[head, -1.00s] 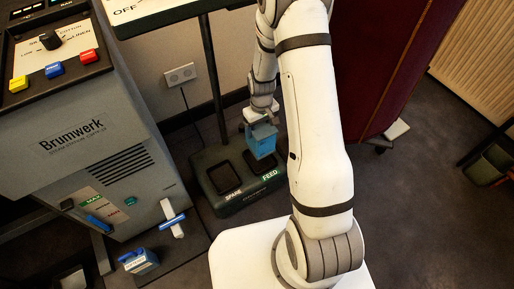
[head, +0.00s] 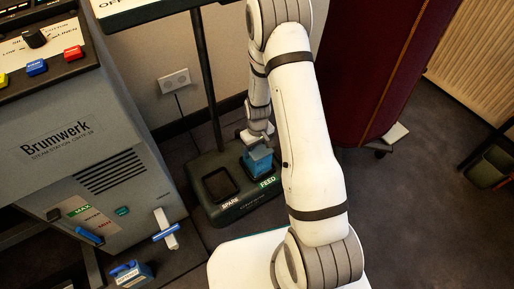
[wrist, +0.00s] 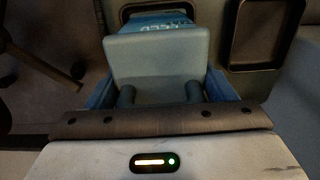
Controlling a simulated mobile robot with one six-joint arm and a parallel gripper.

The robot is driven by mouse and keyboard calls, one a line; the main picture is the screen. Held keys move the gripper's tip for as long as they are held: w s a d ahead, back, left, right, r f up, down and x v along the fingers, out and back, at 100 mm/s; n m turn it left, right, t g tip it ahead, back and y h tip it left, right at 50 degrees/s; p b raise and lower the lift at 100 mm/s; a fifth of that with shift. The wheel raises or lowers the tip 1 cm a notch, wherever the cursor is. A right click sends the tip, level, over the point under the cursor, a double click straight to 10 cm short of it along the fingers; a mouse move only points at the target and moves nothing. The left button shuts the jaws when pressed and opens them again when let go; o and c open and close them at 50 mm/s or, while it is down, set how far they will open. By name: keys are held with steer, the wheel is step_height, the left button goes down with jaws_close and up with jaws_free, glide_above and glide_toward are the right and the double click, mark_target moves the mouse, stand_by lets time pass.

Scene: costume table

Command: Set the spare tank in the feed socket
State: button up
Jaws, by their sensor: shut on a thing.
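The blue tank (head: 258,160) is upright at the feed socket, beside the green FEED label (head: 267,182). Its lower end seems to be in the socket; whether it is fully seated cannot be told. My gripper (head: 256,141) is shut on it from above. In the wrist view the grey-blue top of the tank (wrist: 155,58) with its handle sits between my fingers. The empty spare socket (head: 219,185) is left of it on the dark dock (head: 240,208); it also shows in the wrist view (wrist: 264,35).
Another blue container (head: 131,274) stands at the foot of the grey Brumwerk machine (head: 75,150). The machine's lever with a blue handle (head: 166,232) is left of the dock. A thin black post (head: 208,75) rises behind the dock. A dark red panel (head: 385,70) stands at the right.

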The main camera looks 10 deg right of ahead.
steer(key=o, duration=2)
steer(key=shift+f, duration=0.1)
steer(key=shift+o, duration=0.2)
step_height(320, 180, up, 12)
steer(key=p, duration=0.5)
steer(key=s+r+m, duration=0.1)
steer(key=s+r, duration=0.9)
steer(key=r, duration=0.2)
steer(key=s+r+m+t, duration=0.1)
steer(key=s+r+m, duration=0.1)
steer(key=s+r, duration=0.8)
step_height(320, 180, up, 3)
steer(key=shift+s+r+m, duration=0.15)
steer(key=shift+s+m, duration=0.15)
steer(key=shift+s, duration=0.05)
